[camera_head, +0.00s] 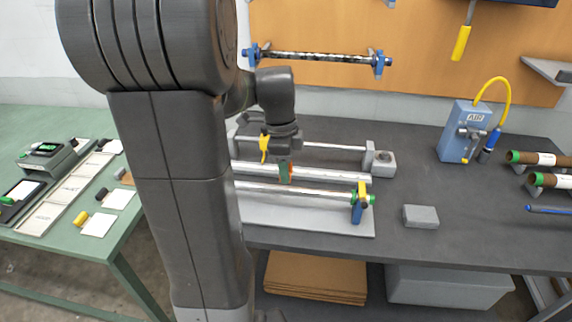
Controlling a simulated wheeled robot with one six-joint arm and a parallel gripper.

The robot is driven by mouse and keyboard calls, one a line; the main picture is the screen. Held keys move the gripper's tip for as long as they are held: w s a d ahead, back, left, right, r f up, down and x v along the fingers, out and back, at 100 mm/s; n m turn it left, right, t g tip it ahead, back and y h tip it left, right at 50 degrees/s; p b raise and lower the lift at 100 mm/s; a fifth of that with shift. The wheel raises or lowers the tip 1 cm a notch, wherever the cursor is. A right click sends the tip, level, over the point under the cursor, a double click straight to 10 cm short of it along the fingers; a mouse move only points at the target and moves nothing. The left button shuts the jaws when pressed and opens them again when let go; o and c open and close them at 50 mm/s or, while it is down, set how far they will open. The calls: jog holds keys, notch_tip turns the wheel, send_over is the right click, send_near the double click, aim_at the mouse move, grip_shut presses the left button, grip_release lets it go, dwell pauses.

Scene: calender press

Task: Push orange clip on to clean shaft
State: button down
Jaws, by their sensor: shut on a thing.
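My gripper (285,163) points down over the press on the dark bench. It is shut on a small piece with an orange edge, which looks like the orange clip (290,175); a green part beside it hides much of it. The clip is at the bright shafts, but I cannot tell whether it touches one. The front clean shaft (325,195) is bright metal, with a green end at right on a blue stand (357,210) with a yellow top. Another bright bar (330,178) lies just behind it. My arm hides the left ends.
A dark, patchy shaft (320,57) hangs in blue brackets on the wall board. A grey block (421,216) lies right of the press. A blue air unit (462,132) and brown rolls (535,158) stand further right. The bench between is clear. A green table (75,228) is at left.

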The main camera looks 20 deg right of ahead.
aim_at(286, 187)
jog(key=shift+f+b, duration=1.5)
jog(key=shift+f, duration=0.85)
jog(key=c, duration=1.8)
grip_release()
jog(key=shift+c, duration=0.2)
jog(key=shift+f+b, duration=0.3)
jog(key=shift+f, duration=0.1)
jog(key=o, duration=1)
jog(key=shift+c, duration=0.2)
